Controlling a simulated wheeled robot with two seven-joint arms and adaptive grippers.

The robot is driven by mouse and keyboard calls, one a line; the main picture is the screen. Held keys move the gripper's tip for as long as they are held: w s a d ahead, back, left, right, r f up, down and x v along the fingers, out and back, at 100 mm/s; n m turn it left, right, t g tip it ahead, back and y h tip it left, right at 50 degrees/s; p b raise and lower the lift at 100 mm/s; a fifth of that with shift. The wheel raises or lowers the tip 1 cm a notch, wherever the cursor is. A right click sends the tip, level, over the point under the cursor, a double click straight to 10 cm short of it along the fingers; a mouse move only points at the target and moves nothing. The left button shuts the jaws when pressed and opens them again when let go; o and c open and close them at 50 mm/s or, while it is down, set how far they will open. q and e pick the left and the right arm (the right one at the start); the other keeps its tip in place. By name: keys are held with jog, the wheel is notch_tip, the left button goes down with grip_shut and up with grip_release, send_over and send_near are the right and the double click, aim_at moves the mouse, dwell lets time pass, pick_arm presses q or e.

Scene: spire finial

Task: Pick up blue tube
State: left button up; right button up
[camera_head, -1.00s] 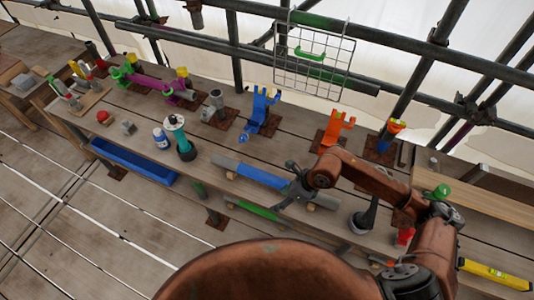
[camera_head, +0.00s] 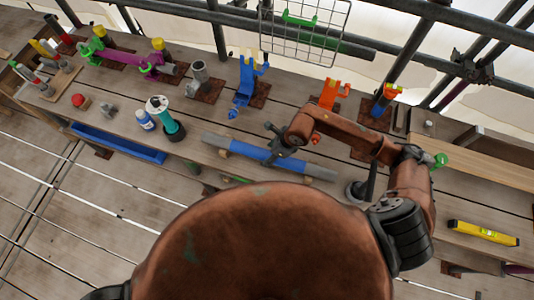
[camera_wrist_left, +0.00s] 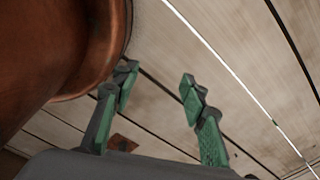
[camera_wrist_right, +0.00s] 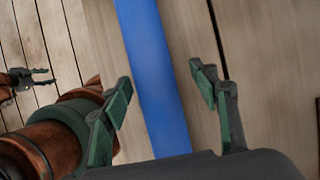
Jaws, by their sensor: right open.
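The blue tube (camera_head: 250,152) lies across the wooden bench, with a blue middle and grey ends. My right gripper (camera_head: 278,150) is over its right half in the head view, partly covering it. In the right wrist view, the blue tube (camera_wrist_right: 152,75) runs between the two spread, green-padded fingers of my right gripper (camera_wrist_right: 160,78), which is open and holds nothing. Whether the fingers are down beside the tube cannot be told. My left gripper (camera_wrist_left: 158,78) shows in the left wrist view, open and empty over wooden planks. It is not visible in the head view.
A teal-and-black tool (camera_head: 166,120) and a white bottle (camera_head: 145,120) stand left of the tube. A blue tray (camera_head: 118,143) lies along the front edge. Behind are a blue bracket (camera_head: 247,82) and an orange bracket (camera_head: 328,94). A yellow level (camera_head: 483,233) lies at right.

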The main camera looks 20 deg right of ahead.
jog(key=shift+s+a+f, duration=0.1)
jog(key=shift+s+f, duration=0.05)
jog(key=shift+s, duration=0.2)
jog(key=shift+w+f, duration=0.1)
jog(key=shift+w, duration=0.05)
jog(key=shift+c, duration=1)
jog(key=c, duration=0.8)
grip_shut()
pick_arm(q)
jog(key=w, duration=0.2)
jog(key=shift+w+d+t, duration=0.2)
jog(key=shift+w+t, duration=0.1)
jog(key=shift+w, duration=0.05)
